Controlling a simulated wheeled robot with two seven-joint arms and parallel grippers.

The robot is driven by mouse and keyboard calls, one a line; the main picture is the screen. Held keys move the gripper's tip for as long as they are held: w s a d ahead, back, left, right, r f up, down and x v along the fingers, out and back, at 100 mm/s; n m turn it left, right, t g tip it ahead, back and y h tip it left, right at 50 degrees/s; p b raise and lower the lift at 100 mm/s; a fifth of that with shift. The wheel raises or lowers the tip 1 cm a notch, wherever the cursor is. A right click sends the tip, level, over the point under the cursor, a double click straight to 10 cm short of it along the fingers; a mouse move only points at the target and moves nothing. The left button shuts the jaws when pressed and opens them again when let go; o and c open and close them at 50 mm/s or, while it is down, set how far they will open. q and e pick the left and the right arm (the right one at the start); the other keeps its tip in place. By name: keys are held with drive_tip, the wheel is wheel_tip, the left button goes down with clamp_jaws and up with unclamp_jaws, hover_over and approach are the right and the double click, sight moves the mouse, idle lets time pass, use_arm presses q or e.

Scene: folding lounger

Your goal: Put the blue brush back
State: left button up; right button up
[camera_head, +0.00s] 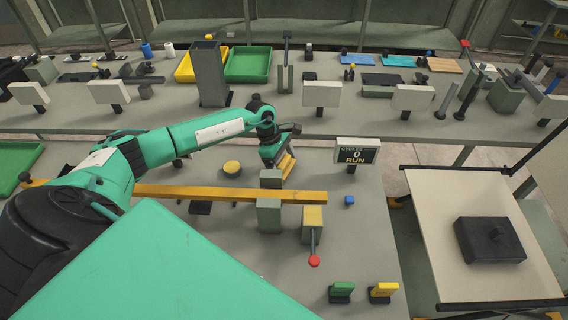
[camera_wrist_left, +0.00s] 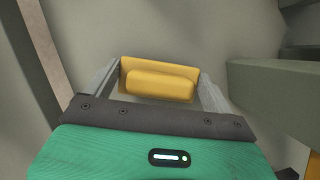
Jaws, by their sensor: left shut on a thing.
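My left gripper (camera_head: 284,160) reaches over the workbench, pointing down. It is shut on a yellow block with a raised rounded bar (camera_head: 287,167). In the left wrist view the yellow block (camera_wrist_left: 158,80) sits between the two grey fingers, one at each end. Whether it touches the surface below is hard to tell. I cannot make out a blue brush for certain. A small blue block (camera_head: 349,200) lies on the near bench to the right. My right gripper is not in view.
A long yellow beam (camera_head: 230,193) with grey upright blocks (camera_head: 269,216) crosses the bench close to the gripper. A red-tipped lever (camera_head: 314,260) stands in front. The bench right of the blue block is mostly clear.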

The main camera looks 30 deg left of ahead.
use_arm(q)
drive_tip(key=o, duration=0.8)
drive_tip(key=shift+c, duration=0.2)
drive_tip(key=shift+r+p, duration=0.15)
drive_tip(key=shift+p, duration=0.2)
drive_tip(key=shift+a+r+b, duration=0.25)
drive_tip(key=shift+r+b, duration=0.05)
drive_tip(key=shift+b, duration=0.05)
drive_tip(key=b+v, duration=0.3)
drive_tip(key=v, duration=0.8)
drive_tip(key=shift+r, duration=0.15)
drive_tip(key=shift+d, duration=0.1)
